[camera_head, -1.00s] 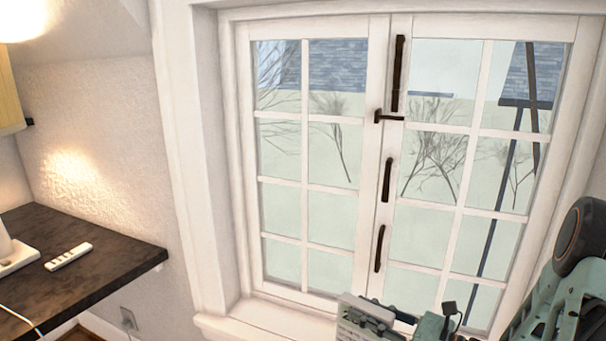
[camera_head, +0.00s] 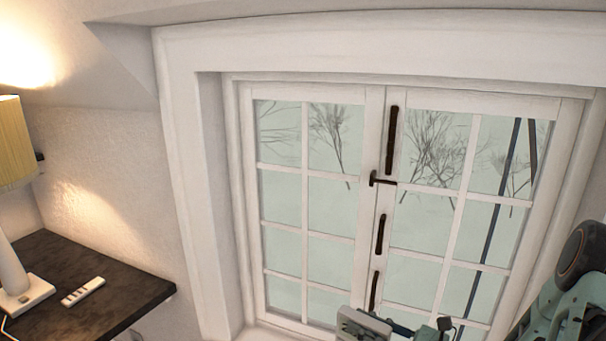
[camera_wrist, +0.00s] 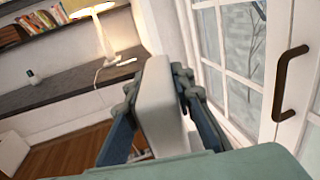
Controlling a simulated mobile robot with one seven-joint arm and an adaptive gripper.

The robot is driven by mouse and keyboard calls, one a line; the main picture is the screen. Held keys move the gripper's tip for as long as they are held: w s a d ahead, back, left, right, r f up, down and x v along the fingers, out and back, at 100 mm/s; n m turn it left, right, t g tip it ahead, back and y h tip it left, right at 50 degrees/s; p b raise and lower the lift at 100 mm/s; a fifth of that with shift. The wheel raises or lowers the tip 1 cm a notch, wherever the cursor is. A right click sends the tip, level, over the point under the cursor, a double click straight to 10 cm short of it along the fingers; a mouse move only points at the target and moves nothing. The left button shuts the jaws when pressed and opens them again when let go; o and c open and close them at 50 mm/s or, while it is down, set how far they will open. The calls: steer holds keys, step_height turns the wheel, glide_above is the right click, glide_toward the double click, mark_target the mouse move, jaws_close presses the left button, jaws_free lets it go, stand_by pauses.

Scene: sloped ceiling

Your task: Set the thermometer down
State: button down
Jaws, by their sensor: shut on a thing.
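The thermometer appears to be the pale, rounded box (camera_wrist: 155,100) between my fingers in the wrist view. My gripper (camera_wrist: 158,86) is shut on it, with a finger on each long side. The box is held up in the air, clear of any surface. In the head view, part of the box (camera_head: 361,326) shows at the bottom edge, in front of the window, with my gripper (camera_head: 402,329) to its right.
A dark shelf top (camera_head: 112,306) stands at the left, with a lamp (camera_head: 14,278) and a small white remote-like object (camera_head: 83,291). Its right part is clear. A closed white window (camera_head: 377,220) with dark handles is ahead. Books (camera_wrist: 40,20) stand at upper left in the wrist view.

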mark_target(362, 317)
steer(key=shift+r+p, duration=1.25)
steer(key=shift+r, duration=0.1)
steer(key=shift+w+a+r+m+t+h, duration=0.2)
steer(key=shift+a+r+m+t+h, duration=0.15)
steer(key=shift+m+t+h, duration=0.85)
steer(key=shift+t, duration=0.1)
steer(key=shift+d+f+m+t+h, duration=0.1)
steer(key=shift+m+t+h, duration=0.6)
steer(key=shift+h, duration=0.1)
steer(key=shift+s+d+f+m+t+h, duration=0.15)
steer(key=shift+m+t+h, duration=0.15)
steer(key=shift+h, duration=0.15)
steer(key=shift+s+d+f+m+t+h, duration=0.15)
steer(key=shift+m+t+h, duration=0.15)
steer(key=shift+h, duration=0.15)
steer(key=shift+w+a, duration=0.1)
steer(key=shift+a, duration=0.05)
